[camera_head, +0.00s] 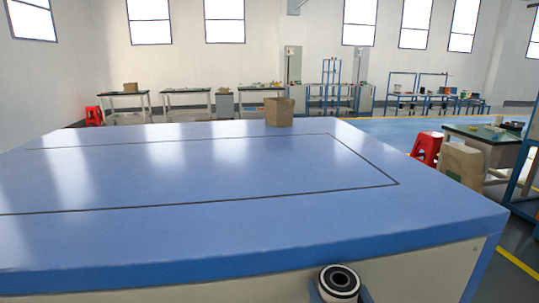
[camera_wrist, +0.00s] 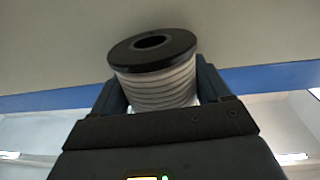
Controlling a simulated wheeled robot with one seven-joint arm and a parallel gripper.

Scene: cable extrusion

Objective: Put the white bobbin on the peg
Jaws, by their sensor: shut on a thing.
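The white bobbin (camera_wrist: 158,88) has white windings and a black end disc with a hole in its middle. In the wrist view it sits between the two dark fingers of my gripper (camera_wrist: 160,92), which are shut on its sides. In the head view the bobbin (camera_head: 340,281) shows end-on at the bottom edge, as black and white rings around a dark hole. Finger parts of my gripper (camera_head: 340,290) flank it there, in front of the table's near side and below its top. I see no peg in either view.
A large blue-topped table (camera_head: 200,220) with a pale side fills the middle. A red stool (camera_head: 427,148) and a dark green-topped workbench (camera_head: 485,134) stand to the right. More benches line the back wall.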

